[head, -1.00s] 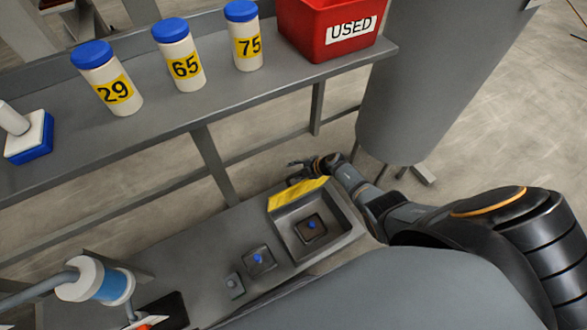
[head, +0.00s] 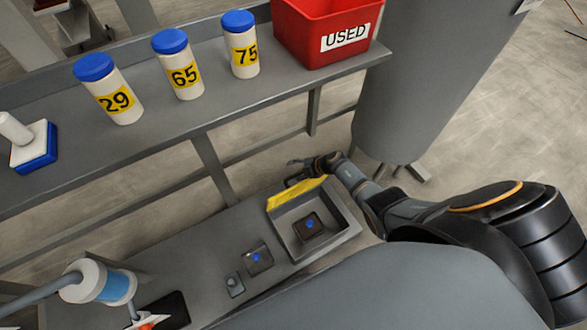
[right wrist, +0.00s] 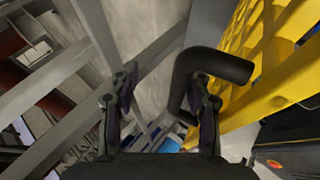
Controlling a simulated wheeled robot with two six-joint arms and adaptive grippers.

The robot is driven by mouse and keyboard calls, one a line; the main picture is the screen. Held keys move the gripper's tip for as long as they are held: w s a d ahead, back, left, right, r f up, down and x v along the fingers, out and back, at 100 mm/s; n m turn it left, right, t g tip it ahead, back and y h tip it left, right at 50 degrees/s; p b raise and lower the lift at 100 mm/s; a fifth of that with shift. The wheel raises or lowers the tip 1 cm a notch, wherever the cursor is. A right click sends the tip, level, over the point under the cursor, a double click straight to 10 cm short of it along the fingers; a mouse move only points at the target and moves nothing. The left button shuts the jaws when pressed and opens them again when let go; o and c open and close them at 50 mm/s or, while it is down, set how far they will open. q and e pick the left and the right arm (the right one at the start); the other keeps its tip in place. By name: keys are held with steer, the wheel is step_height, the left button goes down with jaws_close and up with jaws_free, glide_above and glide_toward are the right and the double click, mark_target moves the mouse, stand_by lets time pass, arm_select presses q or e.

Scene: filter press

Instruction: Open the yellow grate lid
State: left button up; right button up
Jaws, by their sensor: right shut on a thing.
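The yellow grate lid (head: 296,193) stands raised, nearly edge-on in the head view, along the back edge of the grey box (head: 346,235) at the end of the low bench. It also fills the right side of the right wrist view (right wrist: 275,60). My right gripper (head: 300,174) is behind the lid and small in the head view. In the right wrist view my right gripper (right wrist: 165,90) is shut on the lid's black bent handle (right wrist: 190,68), which lies by the right finger. The exact contact is partly hidden. My left gripper is not in view.
Inside the open box is a dark square piece with a blue knob (head: 310,224). A shelf behind holds white bottles with blue caps (head: 179,65) and a red USED bin (head: 305,48). A grey tank (head: 415,90) stands behind my right arm.

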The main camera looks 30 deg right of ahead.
steer(key=shift+o, duration=0.4)
steer(key=r, duration=0.1)
steer(key=w+d+r+p, duration=0.1)
steer(key=w+r+p, duration=0.1)
steer(key=r, duration=0.1)
steer(key=shift+d, duration=0.35)
steer(key=shift+w+d+r+p, duration=0.1)
steer(key=shift+d+r+p, duration=0.2)
steer(key=shift+r+p, duration=0.35)
steer(key=shift+o, duration=0.4)
steer(key=shift+d+r+p, duration=0.25)
steer(key=shift+r+p, duration=0.25)
steer(key=shift+d+r+p, duration=0.2)
steer(key=shift+r+p, duration=0.3)
steer(key=r, duration=0.1)
steer(key=s+r+p, duration=0.1)
steer(key=s+r, duration=0.1)
steer(key=shift+d+t, duration=0.3)
steer(key=shift+d, duration=0.05)
steer(key=shift+c, duration=0.8)
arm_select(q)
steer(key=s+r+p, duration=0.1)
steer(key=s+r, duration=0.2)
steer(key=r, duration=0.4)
arm_select(e)
steer(key=shift+w+d+r, duration=0.1)
